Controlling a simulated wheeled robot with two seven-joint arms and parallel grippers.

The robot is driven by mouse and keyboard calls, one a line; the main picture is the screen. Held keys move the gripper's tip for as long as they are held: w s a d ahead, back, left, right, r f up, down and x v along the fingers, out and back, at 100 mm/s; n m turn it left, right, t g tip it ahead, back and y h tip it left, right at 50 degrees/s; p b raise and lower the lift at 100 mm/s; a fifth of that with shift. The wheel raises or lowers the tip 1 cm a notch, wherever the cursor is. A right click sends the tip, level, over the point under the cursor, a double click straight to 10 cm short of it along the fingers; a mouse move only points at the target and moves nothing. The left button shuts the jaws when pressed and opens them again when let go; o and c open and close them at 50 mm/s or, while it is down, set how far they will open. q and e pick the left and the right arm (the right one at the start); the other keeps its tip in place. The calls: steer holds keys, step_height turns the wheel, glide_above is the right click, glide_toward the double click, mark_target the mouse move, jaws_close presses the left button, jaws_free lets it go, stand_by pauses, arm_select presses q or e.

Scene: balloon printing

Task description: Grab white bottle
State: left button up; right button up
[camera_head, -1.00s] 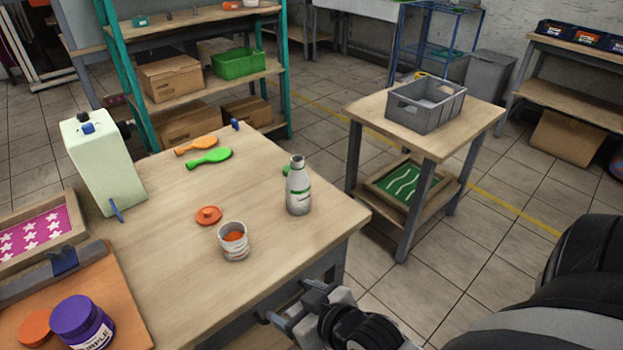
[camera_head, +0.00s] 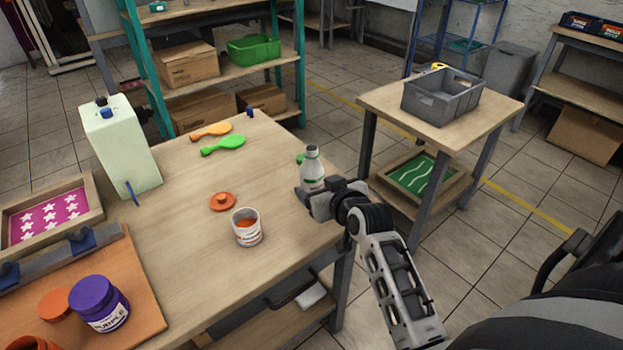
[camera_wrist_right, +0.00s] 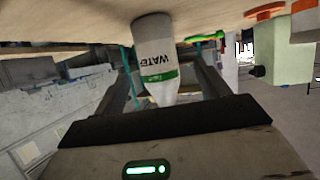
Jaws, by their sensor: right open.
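The white bottle (camera_head: 312,166) with a grey cap and a green-striped label stands upright near the right edge of the wooden table. My right gripper (camera_head: 314,194) is in front of its lower part in the head view and hides its base. In the right wrist view the bottle (camera_wrist_right: 154,55), labelled "WATER", appears between the two spread fingers of my right gripper (camera_wrist_right: 165,80). The gripper is open; whether a finger touches the bottle cannot be told. My left gripper is not in view.
A white can (camera_head: 247,228) with orange contents and an orange lid (camera_head: 222,202) stand left of the bottle. A small table with a grey crate (camera_head: 441,97) stands to the right, across a floor gap.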

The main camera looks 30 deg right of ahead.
mark_target(317, 179)
steer(key=x, duration=0.2)
steer(key=r+x, duration=0.1)
steer(key=x, duration=0.2)
steer(key=shift+w+d, duration=0.15)
steer(key=shift+w, duration=0.1)
steer(key=shift+c, duration=0.2)
steer(key=c, duration=1.1)
steer(key=shift+c, duration=0.2)
